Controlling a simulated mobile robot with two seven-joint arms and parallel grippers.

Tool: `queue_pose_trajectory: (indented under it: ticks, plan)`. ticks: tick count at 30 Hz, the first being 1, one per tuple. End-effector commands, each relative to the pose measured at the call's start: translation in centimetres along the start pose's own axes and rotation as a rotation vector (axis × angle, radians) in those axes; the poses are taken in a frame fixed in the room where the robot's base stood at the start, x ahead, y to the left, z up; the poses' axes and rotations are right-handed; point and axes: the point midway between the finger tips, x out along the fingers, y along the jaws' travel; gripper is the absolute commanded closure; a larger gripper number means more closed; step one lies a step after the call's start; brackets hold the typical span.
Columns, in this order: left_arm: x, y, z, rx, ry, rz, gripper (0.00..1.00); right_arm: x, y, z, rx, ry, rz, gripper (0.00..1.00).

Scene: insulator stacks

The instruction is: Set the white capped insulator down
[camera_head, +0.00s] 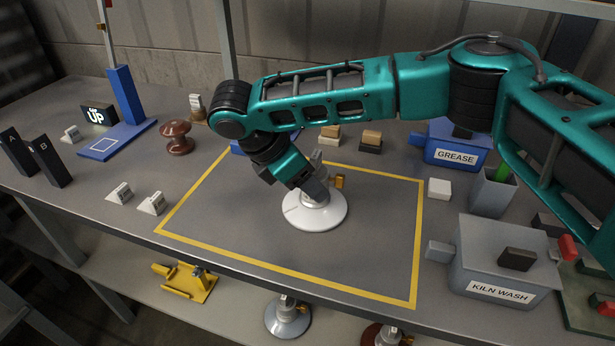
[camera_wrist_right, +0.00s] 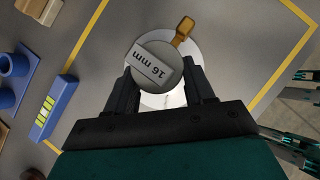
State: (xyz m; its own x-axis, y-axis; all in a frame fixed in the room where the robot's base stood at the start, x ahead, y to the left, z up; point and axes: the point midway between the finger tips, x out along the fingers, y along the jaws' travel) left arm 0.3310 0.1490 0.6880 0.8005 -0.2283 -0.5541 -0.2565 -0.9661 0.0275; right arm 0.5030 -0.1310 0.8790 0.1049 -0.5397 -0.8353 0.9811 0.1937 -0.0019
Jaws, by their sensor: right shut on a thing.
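The white capped insulator (camera_head: 315,214) is upright inside the yellow outline (camera_head: 418,240) on the grey bench, its wide white disc low at the bench top. I cannot tell whether it touches the bench. My right gripper (camera_head: 316,187) is shut on its grey cap from above. In the right wrist view the two black fingers (camera_wrist_right: 163,86) stand on either side of the round cap, labelled 16 mm (camera_wrist_right: 152,64), with a brass pin at its edge. White disc (camera_wrist_right: 168,100) shows behind it. My left gripper is not in view.
A brown insulator (camera_head: 177,137) and small white tags (camera_head: 152,203) stand left of the outline. The blue GREASE box (camera_head: 455,153) and grey KILN WASH box (camera_head: 500,270) stand right. More insulators (camera_head: 287,317) are on the lower shelf. The outline's front is clear.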

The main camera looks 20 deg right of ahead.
Motion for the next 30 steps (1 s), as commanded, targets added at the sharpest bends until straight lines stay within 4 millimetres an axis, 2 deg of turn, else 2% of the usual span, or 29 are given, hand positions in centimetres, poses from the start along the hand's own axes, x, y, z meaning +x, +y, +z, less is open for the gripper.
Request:
queue_pose_trajectory:
  ticks: [1,8,18,23,30]
  plan:
    - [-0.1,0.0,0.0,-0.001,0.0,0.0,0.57,0.0,0.0,0.0,0.0,0.001,-0.001,0.44]
    - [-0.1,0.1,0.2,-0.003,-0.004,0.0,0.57,0.0,0.0,0.0,0.0,0.0,0.0,0.22]
    - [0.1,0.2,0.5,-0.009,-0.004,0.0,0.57,-0.2,0.0,0.1,0.0,0.0,0.002,0.21]
    - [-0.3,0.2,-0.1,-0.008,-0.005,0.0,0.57,-2.9,0.0,0.1,-0.002,0.003,0.003,0.21]
    - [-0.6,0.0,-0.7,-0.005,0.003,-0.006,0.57,-8.2,0.1,0.1,-0.001,0.002,0.002,0.21]
